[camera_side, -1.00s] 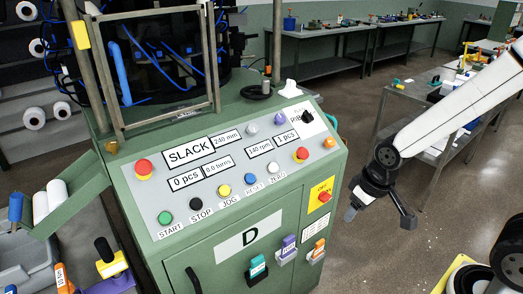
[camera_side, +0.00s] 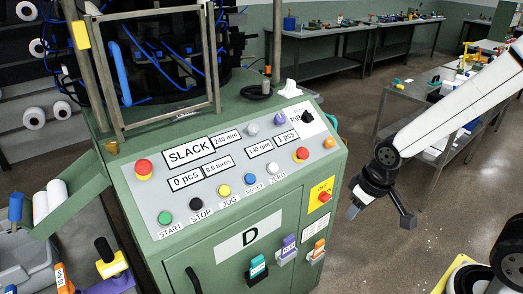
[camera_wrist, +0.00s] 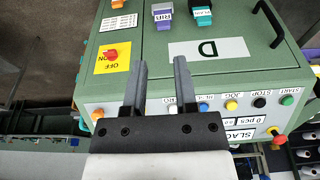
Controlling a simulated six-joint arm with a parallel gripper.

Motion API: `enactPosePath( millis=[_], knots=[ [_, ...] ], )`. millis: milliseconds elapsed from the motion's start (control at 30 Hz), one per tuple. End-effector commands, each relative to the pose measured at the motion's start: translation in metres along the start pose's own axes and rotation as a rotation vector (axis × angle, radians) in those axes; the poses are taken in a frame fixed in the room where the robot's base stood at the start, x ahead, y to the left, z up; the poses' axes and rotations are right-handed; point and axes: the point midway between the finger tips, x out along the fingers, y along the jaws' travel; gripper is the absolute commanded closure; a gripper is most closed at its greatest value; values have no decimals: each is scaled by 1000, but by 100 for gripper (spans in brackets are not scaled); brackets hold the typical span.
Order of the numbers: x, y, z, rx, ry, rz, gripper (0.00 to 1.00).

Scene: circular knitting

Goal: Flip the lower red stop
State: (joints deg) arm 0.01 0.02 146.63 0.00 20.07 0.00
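A red rotary knob (camera_side: 323,197) sits on a yellow plate marked OFF at the lower right of the green machine's front. It also shows in the wrist view (camera_wrist: 110,53), left of my fingers. Two red mushroom buttons are higher on the sloped grey panel, one at its left (camera_side: 143,168) and one at its right (camera_side: 300,155).
The sloped panel (camera_side: 150,205) carries several coloured buttons. Label holders (camera_side: 287,249) and a black door handle (camera_side: 193,280) project from the front below. The floor (camera_side: 400,260) beneath my gripper is clear. A grey worktable (camera_side: 390,125) stands behind.

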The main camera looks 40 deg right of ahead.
Motion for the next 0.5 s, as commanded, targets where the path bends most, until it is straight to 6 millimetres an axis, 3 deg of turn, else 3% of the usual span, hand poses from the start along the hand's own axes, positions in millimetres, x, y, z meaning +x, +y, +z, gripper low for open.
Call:
enactPosePath(
  millis=[33,100,267,500],
  knots=[
    [0,0,-2,1,1,0,82],
    [0,1,-6,2,2,1,100],
    [-1,4,-26,10,8,3,100],
    [-5,18,-86,34,23,9,100]
  ],
)
